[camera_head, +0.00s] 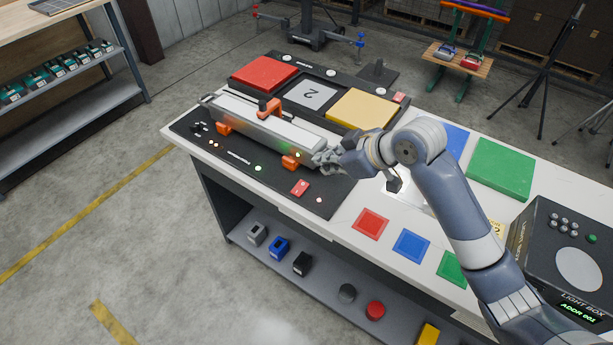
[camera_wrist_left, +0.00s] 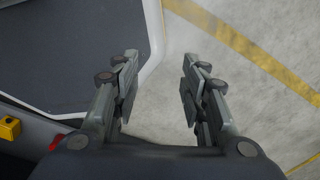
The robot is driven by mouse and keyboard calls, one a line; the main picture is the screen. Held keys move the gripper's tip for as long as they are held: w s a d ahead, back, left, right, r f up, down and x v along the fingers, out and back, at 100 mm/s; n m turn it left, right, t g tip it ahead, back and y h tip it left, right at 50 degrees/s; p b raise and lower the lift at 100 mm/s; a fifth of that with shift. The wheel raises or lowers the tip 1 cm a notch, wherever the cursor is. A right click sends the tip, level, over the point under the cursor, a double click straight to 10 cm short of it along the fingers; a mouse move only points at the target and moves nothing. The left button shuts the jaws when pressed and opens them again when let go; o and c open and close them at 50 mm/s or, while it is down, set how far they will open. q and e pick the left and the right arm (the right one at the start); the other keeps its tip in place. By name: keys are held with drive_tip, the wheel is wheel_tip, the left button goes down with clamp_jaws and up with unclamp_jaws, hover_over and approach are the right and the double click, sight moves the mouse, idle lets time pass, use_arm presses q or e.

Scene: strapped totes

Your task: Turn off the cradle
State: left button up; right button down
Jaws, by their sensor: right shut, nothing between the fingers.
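The cradle (camera_head: 262,180) is a black panel on the near left of the white table. A long grey bar (camera_head: 262,128) lies across it between orange clamps (camera_head: 290,162). Small lit lamps show on the panel, some green and some reddish, and a red switch block (camera_head: 300,188) sits near its front right. My right gripper (camera_head: 323,160) is shut and empty, near the bar's right end and behind the red switch block. I cannot tell whether it touches anything. My left gripper (camera_wrist_left: 160,78) is open and empty above the floor, out of the head view.
Behind the cradle are a red tile (camera_head: 264,73), a grey tile marked 2 (camera_head: 310,94) and a yellow tile (camera_head: 360,108). Colored squares and a black light box (camera_head: 575,250) occupy the table's right. A lower shelf (camera_head: 300,275) holds small blocks.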

sight(305, 187)
drive_tip(key=p+x, duration=0.1)
drive_tip(key=x, duration=0.9)
drive_tip(key=shift+w+f, duration=0.1)
drive_tip(key=shift+d+f+p, duration=0.2)
drive_tip(key=shift+f+p, duration=0.35)
drive_tip(key=shift+f, duration=0.7)
drive_tip(key=shift+w+d+f, duration=0.1)
drive_tip(key=shift+f, duration=0.55)
drive_tip(key=shift+w+d+f, duration=0.15)
drive_tip(key=shift+w+f, duration=0.05)
drive_tip(key=shift+f, duration=0.3)
drive_tip(key=shift+s+r, duration=0.1)
drive_tip(key=shift+r, duration=0.05)
use_arm(q)
drive_tip(key=shift+t, duration=0.3)
drive_tip(key=w+r, duration=0.2)
drive_tip(key=w, duration=0.1)
drive_tip(key=shift+w+r, duration=0.15)
drive_tip(key=shift+r, duration=0.1)
